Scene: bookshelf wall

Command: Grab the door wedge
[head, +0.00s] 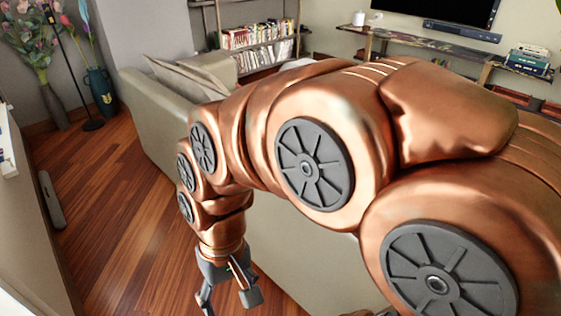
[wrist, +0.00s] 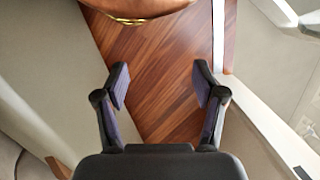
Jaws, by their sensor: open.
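I cannot make out a door wedge for certain in either view. A long, narrow grey object (head: 51,200) lies on the floor along the left wall in the head view, and I cannot tell whether it is the wedge. My gripper (head: 228,299) points down over the wooden floor beside the sofa, well to the right of that grey object. In the wrist view my gripper (wrist: 162,82) is open, with only bare floor showing between its fingers.
A beige sofa (head: 158,118) stands behind and beside my arm. Flower vases (head: 101,88) stand at the back left. A bookshelf (head: 255,38) and a low shelf under a television (head: 440,10) line the far wall. The wooden floor (head: 115,225) at left is largely clear.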

